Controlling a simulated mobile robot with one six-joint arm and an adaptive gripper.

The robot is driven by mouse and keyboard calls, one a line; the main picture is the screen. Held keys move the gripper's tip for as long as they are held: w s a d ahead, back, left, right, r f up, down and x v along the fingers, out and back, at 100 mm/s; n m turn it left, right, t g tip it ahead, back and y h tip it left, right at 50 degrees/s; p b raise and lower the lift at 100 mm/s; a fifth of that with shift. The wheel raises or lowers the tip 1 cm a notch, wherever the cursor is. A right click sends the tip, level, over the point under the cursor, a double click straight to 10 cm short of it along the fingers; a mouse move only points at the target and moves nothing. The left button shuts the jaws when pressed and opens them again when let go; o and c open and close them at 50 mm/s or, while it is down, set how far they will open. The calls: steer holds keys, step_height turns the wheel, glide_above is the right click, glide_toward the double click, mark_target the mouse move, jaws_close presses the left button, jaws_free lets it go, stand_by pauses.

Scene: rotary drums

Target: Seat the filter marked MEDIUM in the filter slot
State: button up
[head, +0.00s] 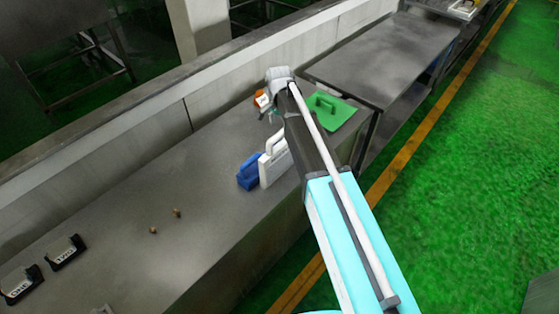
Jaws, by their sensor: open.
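My gripper (271,115) is small in the head view, at the far end of my arm. It hangs over the bench beside the left edge of a green plate with a handle (325,112). It is open, and I see nothing between its fingers. A white upright panel with a loop handle (274,166) stands on the bench nearer to me, partly behind my arm. A blue block (248,176) stands against its left side. Marks on the white panel are too small to read. I cannot tell which piece is marked MEDIUM, nor make out the filter slot.
Two small brown pieces (177,213) lie on the grey bench (120,215). Two dark-framed pieces with white labels (65,253) lie at the lower left. A low wall runs behind the bench. A second metal table (385,60) stands beyond. The bench's middle is mostly clear.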

mark_target(280, 133)
stand_by(0.4)
steer(key=shift+s+f+b, duration=0.15)
steer(key=shift+f+b, duration=2.45)
steer(key=shift+d, duration=0.1)
jaws_close()
